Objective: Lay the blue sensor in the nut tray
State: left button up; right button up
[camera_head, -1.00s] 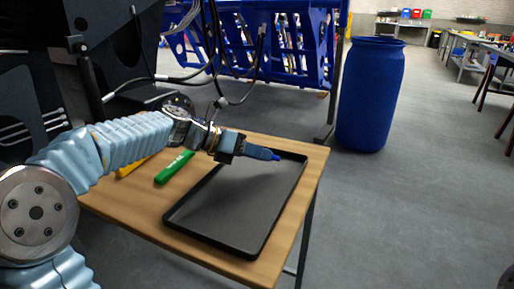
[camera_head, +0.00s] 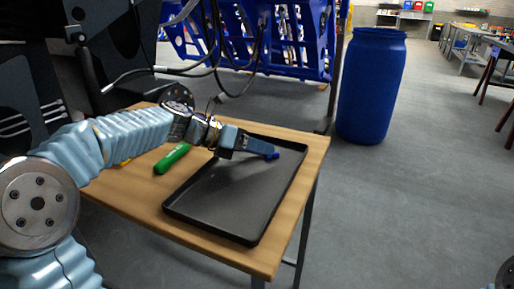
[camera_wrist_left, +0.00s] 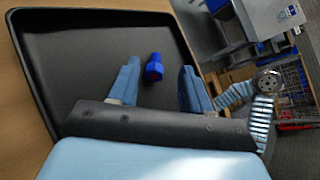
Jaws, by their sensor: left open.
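The blue sensor (camera_wrist_left: 153,68) lies in the black nut tray (camera_wrist_left: 62,62), seen between and beyond my left gripper's fingers in the left wrist view. In the head view the blue sensor (camera_head: 272,156) shows just past the fingertips, over the far part of the nut tray (camera_head: 225,215). My left gripper (camera_head: 262,150) is open above the tray, and its two fingers (camera_wrist_left: 158,75) stand apart with the sensor clear of them. My right gripper is not in view.
The tray sits on a wooden table (camera_head: 285,235). A blue barrel (camera_head: 370,88) stands on the floor behind right. Black cables hang near my left wrist.

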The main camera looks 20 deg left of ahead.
pick_arm(q)
jog(key=shift+a, duration=0.15)
jog(key=p+v, duration=0.1)
jog(key=v, duration=1.2)
jog(key=shift+s+a+r, duration=0.1)
jog(key=shift+s+a, duration=0.1)
jog(key=shift+s, duration=0.05)
